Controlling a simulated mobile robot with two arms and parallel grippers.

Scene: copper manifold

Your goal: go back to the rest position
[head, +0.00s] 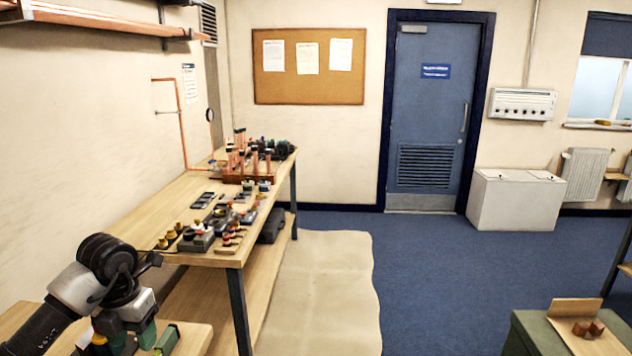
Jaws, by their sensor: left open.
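My left arm comes in from the lower left. Its left gripper (132,338) points down over the near wooden surface, its fingers apart with nothing seen between them. The fingertips are partly cut off by the lower edge, with small dark and green items close by. My right gripper is not in view. The copper manifold (250,163), with several upright copper pipes, stands at the far end of the long workbench (160,208), well away from my left gripper.
Fittings and tools (215,222) lie along the bench's front edge. A dark case (271,227) sits on its lower shelf. A beige mat (318,290) and open blue floor (425,270) lie right of it. A green box (530,335) with a cardboard tray stands lower right.

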